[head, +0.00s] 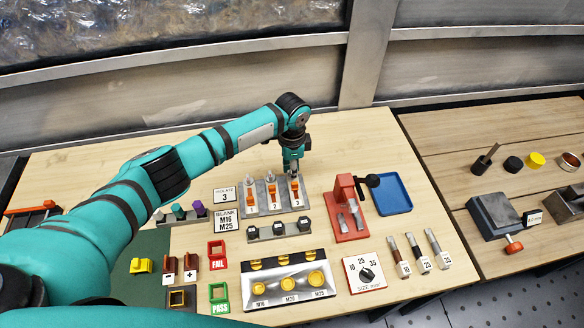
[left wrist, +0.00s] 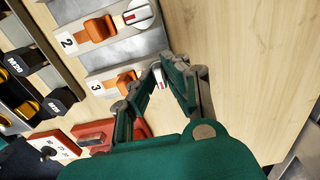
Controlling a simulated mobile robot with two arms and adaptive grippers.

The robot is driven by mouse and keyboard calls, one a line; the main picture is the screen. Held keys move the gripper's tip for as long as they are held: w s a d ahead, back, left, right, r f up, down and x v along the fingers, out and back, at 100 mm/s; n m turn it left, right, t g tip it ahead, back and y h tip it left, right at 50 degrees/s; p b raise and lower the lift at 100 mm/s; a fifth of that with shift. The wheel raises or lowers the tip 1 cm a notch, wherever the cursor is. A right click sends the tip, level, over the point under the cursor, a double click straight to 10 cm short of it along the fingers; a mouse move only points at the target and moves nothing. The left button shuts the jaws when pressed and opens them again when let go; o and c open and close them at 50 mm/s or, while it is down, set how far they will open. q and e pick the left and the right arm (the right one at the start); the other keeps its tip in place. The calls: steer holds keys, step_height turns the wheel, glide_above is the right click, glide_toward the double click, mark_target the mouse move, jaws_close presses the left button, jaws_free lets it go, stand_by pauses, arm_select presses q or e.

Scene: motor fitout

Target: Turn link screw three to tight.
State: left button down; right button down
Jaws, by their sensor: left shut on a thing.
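Link screw three (left wrist: 159,78) is a small pale knob with a red mark, at the end of the unit labelled 3 with an orange lever (left wrist: 118,82). My left gripper (head: 293,168) is over that unit, at the back end of the panel. In the left wrist view my left gripper (left wrist: 167,68) is shut on link screw three, with its fingers at either side. The fingers hide most of the screw, and its turn position cannot be told. Link screw two (left wrist: 143,15) is pale with a red mark and stands free beside it. My right gripper is not in view.
A red press (head: 345,212) and a blue tray (head: 393,194) stand right of the panel. Black-topped blocks (head: 279,229) and a tray of yellow parts (head: 288,281) lie in front. The bench behind the panel is bare wood.

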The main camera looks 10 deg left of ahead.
arm_select(q)
steer(key=shift+m, duration=0.4)
steer(key=m, duration=0.3)
steer(key=shift+m, duration=0.4)
steer(key=m+b, duration=0.1)
steer(key=m, duration=0.4)
steer(key=shift+m, duration=0.3)
steer(key=m, duration=0.3)
steer(key=shift+w, duration=0.1)
steer(key=shift+m+b, duration=0.6)
steer(key=shift+m, duration=1.6)
steer(key=shift+r, duration=0.1)
steer(key=c, duration=1.7)
jaws_free()
steer(key=shift+o, duration=0.2)
